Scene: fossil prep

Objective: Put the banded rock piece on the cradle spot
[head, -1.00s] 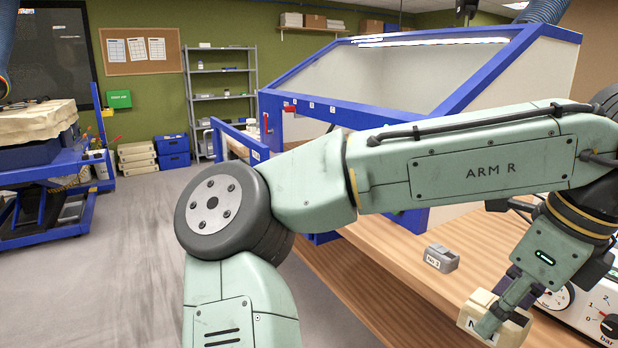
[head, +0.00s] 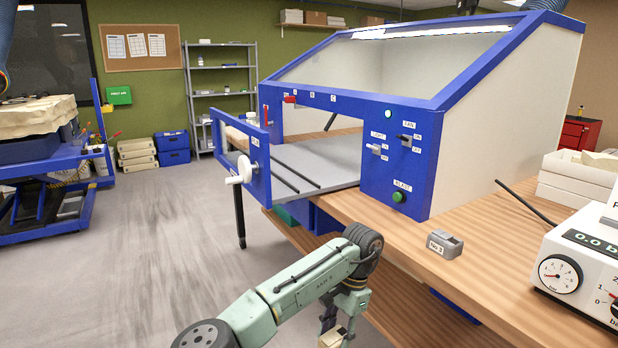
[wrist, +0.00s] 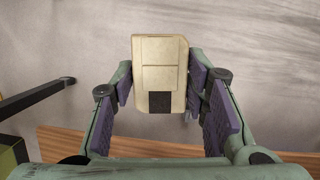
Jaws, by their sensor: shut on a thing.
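My gripper (wrist: 163,92) is shut on a cream block (wrist: 160,62) with a dark square patch and shallow lines on its face. The purple finger pads press on its two sides. In the head view my gripper (head: 334,334) and the cream block (head: 332,340) are at the bottom edge, partly cut off, in front of the bench edge. I see no clear bands on the block, so I cannot tell whether it is the banded rock piece. I cannot make out the cradle spot in either view.
A grey block marked No 3 (head: 444,244) sits on the wooden bench (head: 480,262). A gauge box (head: 575,275) stands at right.

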